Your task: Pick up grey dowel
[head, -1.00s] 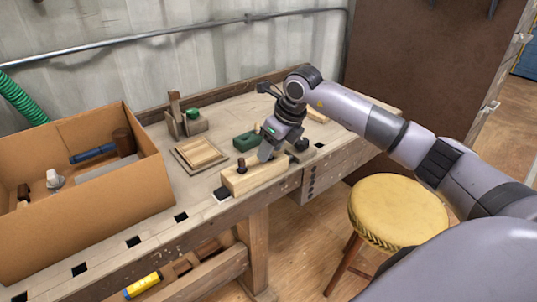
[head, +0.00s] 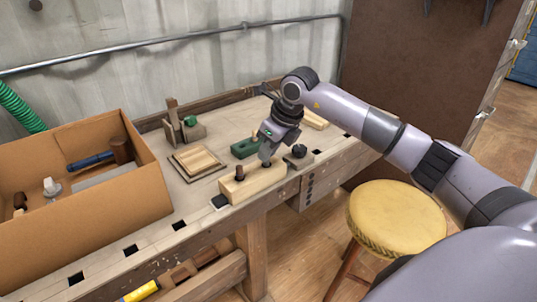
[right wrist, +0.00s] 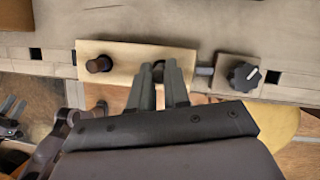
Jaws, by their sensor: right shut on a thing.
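A pale wooden block (head: 262,181) lies near the front edge of the bench, with a dark brown peg (head: 240,172) standing at its left end. The block (right wrist: 128,52) and brown peg (right wrist: 98,64) also show in the right wrist view. My right gripper (head: 266,160) points down over the block's right part, to the right of the brown peg. In the right wrist view its fingertips (right wrist: 158,68) are close together over the block, shut on a thin grey piece, apparently the grey dowel. The fingers hide most of it, and I cannot tell whether it still sits in the block.
A black knob (head: 299,151) on a wooden piece stands just right of the block. A green block (head: 245,148) and a square wooden tray (head: 177,160) lie behind and left. A cardboard box (head: 153,190) fills the left; a yellow stool (head: 397,222) stands in front.

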